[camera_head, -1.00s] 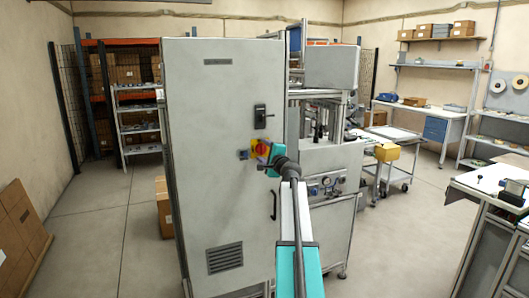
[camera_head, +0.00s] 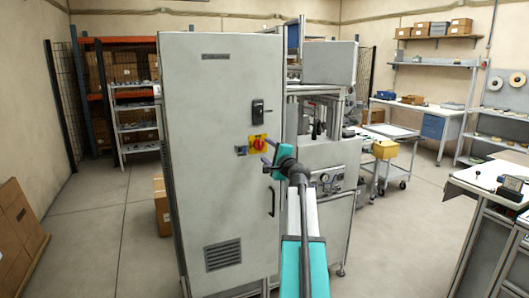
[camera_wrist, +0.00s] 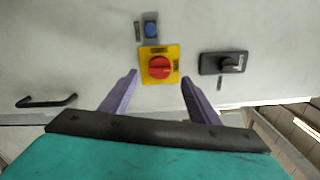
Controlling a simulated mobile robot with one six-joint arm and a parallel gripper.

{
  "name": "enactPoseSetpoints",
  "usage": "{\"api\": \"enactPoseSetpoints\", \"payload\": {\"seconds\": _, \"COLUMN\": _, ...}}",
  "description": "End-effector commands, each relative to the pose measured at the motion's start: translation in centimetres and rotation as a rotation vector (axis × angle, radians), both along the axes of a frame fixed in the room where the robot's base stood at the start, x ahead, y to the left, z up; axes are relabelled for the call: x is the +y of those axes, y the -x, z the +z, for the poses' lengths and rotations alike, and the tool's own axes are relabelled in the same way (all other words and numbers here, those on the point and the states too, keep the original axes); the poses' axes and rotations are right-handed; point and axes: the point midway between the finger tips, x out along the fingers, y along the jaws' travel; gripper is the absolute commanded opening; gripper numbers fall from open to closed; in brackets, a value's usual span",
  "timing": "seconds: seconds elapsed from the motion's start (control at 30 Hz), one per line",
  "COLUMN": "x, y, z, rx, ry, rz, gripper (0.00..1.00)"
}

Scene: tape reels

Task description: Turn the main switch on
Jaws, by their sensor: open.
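The main switch is a round red knob (camera_head: 258,144) on a yellow plate (camera_head: 251,148), on the grey cabinet door. In the wrist view the red knob (camera_wrist: 160,67) sits near the centre of its yellow plate (camera_wrist: 145,53); I cannot clearly read its markings or on/off position. My gripper (camera_head: 266,152) is open and empty in front of the door, just right of and slightly below the switch in the head view. In the wrist view the two purple fingers of my gripper (camera_wrist: 159,78) stand apart on either side of the knob, not gripping it.
A small blue button (camera_wrist: 151,29) is beside the plate. A black lock handle (camera_head: 259,112) is above the switch, and a black pull handle (camera_head: 272,202) is below it. The machine (camera_head: 325,165) stands right of the cabinet (camera_head: 215,190).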

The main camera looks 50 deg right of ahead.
Motion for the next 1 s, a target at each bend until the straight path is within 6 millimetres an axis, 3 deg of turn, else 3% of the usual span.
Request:
{"api": "enactPoseSetpoints", "payload": {"seconds": 0.6, "x": 2.5, "y": 6.0, "z": -0.1, "rx": 0.000, "ry": 0.000, "rz": -0.001, "gripper": 0.55}}
{"api": "enactPoseSetpoints", "payload": {"seconds": 1.0, "x": 2.6, "y": 6.6, "z": 0.0, "rx": 0.000, "ry": 0.000, "rz": -0.001, "gripper": 0.55}}
